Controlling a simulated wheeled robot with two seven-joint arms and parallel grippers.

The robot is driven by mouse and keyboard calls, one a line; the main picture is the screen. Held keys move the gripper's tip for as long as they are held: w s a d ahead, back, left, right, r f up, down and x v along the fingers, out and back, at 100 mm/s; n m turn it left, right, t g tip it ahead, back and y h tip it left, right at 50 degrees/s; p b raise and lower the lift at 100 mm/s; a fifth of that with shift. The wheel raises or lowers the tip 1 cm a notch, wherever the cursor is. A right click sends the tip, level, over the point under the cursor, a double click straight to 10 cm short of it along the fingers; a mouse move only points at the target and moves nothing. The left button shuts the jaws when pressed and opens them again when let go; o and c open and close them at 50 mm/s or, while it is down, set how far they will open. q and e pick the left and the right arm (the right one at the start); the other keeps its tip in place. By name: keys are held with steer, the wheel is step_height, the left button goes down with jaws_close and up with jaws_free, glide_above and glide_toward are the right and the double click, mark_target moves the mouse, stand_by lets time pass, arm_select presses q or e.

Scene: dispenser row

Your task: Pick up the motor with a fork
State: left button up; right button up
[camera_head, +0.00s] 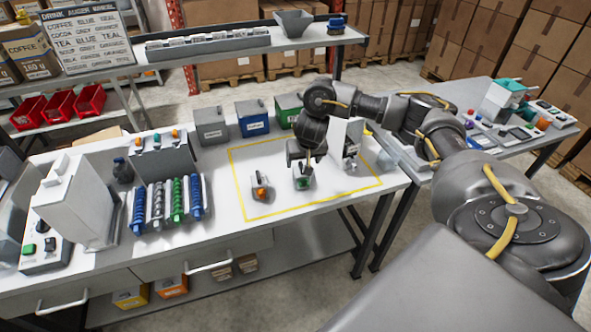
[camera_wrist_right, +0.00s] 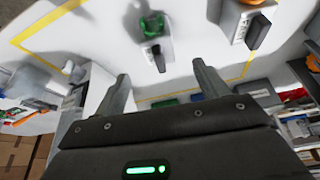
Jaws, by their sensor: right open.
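Three small units stand inside the yellow outline on the white table. One has an orange part (camera_head: 261,189), and this orange-topped unit also shows in the right wrist view (camera_wrist_right: 239,22). A second has a green part (camera_head: 304,182); in the right wrist view the green part (camera_wrist_right: 152,25) has a dark piece beside it. A taller grey-white unit (camera_head: 350,140) is at the right. I cannot tell which is the motor with a fork. My right gripper (camera_head: 304,162) points down over the green unit; its fingers (camera_wrist_right: 161,76) are apart, with nothing held between them. My left gripper is not in view.
Blue (camera_head: 252,118), grey (camera_head: 211,126) and green (camera_head: 288,110) bins line the table's back edge. A rack of blue, grey and green coils (camera_head: 167,203) and a white machine (camera_head: 72,202) stand at left. The outline's front part is clear.

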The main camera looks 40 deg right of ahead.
mark_target(302, 168)
steer(key=b+x, duration=0.2)
steer(key=x, duration=0.1)
steer(key=shift+s+f, duration=0.25)
steer(key=shift+f, duration=0.15)
steer(key=shift+w+d+f+b, duration=0.15)
steer(key=shift+w+f+b, duration=0.4)
steer(key=shift+f+b, duration=0.15)
steer(key=shift+w+f, duration=0.1)
steer(key=shift+d+f, duration=0.1)
steer(key=shift+f, duration=0.15)
steer(key=b+x, duration=0.1)
steer(key=x, duration=0.3)
steer(key=shift+w+d+f, duration=0.15)
steer(key=shift+w+f, duration=0.05)
steer(key=shift+w, duration=0.05)
steer(key=shift+r, duration=0.1)
steer(key=shift+c, duration=0.7)
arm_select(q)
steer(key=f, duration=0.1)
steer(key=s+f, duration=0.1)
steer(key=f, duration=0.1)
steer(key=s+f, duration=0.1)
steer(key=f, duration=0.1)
arm_select(e)
steer(key=c, duration=1.3)
